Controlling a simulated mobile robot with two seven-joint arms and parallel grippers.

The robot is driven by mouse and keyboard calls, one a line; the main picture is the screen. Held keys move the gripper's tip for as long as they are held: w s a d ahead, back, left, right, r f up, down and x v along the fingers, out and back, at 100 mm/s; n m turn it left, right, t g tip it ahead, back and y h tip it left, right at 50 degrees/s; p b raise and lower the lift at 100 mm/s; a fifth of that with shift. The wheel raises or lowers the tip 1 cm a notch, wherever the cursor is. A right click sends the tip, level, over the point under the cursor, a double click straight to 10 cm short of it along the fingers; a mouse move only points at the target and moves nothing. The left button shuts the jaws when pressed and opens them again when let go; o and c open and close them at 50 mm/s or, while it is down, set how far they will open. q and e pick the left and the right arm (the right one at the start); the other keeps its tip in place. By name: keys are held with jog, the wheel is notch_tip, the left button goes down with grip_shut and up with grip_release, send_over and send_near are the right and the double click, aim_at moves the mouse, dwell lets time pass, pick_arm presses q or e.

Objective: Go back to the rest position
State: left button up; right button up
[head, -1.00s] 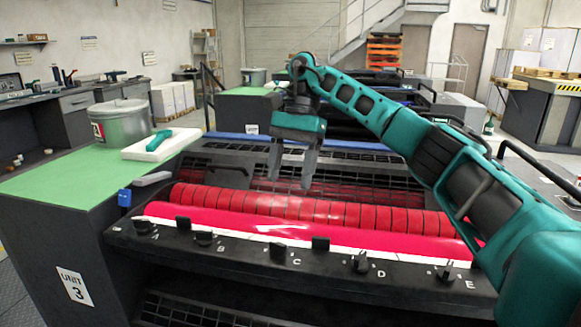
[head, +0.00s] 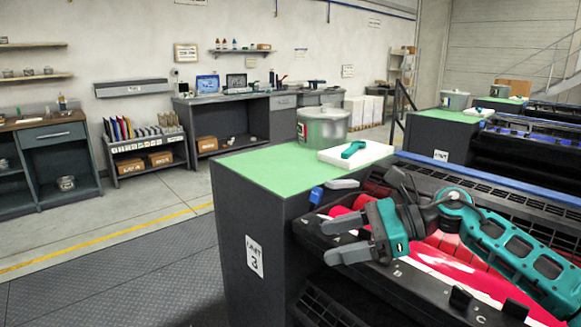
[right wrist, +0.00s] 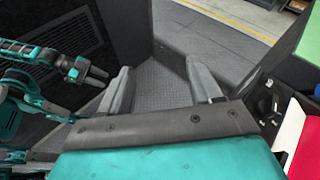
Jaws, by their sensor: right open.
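My right gripper (head: 326,241) is open and empty, in front of the control panel of the press marked Unit 3. Its fingers point left in the head view, and the arm reaches in from the right, bent over the red rollers (head: 480,262). In the right wrist view the two grey fingers of the right gripper (right wrist: 160,72) stand apart with only dark floor between them. My left gripper (right wrist: 97,78) shows small at the left of the right wrist view; its jaw state is too small to tell. It is outside the head view.
The green-topped cabinet (head: 262,172) of Unit 3 stands just left of the right gripper. A metal tin (head: 323,128) and a white pad (head: 374,152) with a teal tool (head: 353,149) are on it. Open floor (head: 130,265) lies to the left.

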jog(key=a+r+m+t+y, duration=0.3)
jog(key=a+m+t+y, duration=0.15)
jog(key=m+t, duration=0.75)
jog(key=s+d+f+m+t+h, duration=0.15)
jog(key=d+f+m+h, duration=0.35)
jog(key=m, duration=0.5)
jog(key=s+d+f+m+h, duration=0.35)
jog(key=m+h, duration=0.25)
jog(key=m, duration=0.4)
jog(key=s+d+f+m+t+h, duration=0.1)
jog(key=d+f+m+h, duration=0.2)
jog(key=f+m+h, duration=0.5)
jog(key=s+d+f+m+g, duration=0.2)
jog(key=s+f+m+g, duration=0.15)
jog(key=s, duration=0.45)
jog(key=s+d+f+m+g, duration=0.1)
jog(key=s+f+m+g, duration=0.2)
jog(key=s+m+g, duration=0.35)
jog(key=s+d+f+m+g, duration=0.2)
jog(key=s+f+m, duration=0.1)
jog(key=s, duration=0.7)
jog(key=w+a+f+t+y, duration=0.2)
jog(key=w+a+f+t, duration=0.1)
jog(key=w+f+t, duration=0.4)
notch_tip(320, 180, down, 2)
jog(key=shift+w+f+n, duration=0.1)
jog(key=shift+w+n, duration=0.2)
jog(key=shift+n, duration=0.1)
